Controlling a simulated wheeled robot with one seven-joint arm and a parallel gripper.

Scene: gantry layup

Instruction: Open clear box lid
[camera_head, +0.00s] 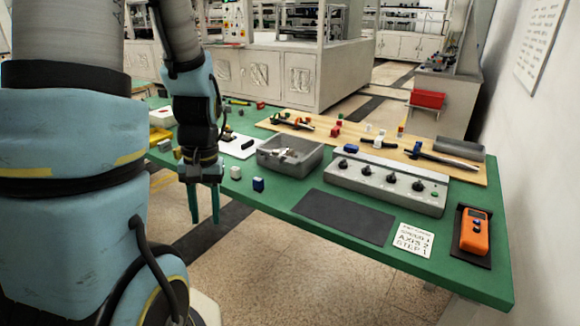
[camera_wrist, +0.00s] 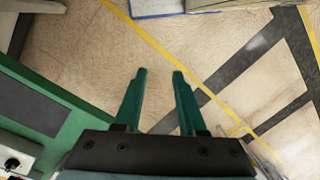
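My gripper (camera_head: 205,206) hangs in front of the near edge of the green table (camera_head: 275,204), fingers pointing down over the floor. In the wrist view its two green fingers (camera_wrist: 159,74) stand apart with nothing between them, only floor beyond. A grey open-topped bin (camera_head: 290,154) with small items in it stands on the table to the right of my gripper. I cannot make out a clear box or its lid in either view. Part of the table's left side is hidden behind my arm.
A grey knob panel (camera_head: 388,186), a dark mat (camera_head: 343,217), a printed card (camera_head: 402,239) and an orange meter (camera_head: 475,232) lie on the table's right half. Floor before the table is clear.

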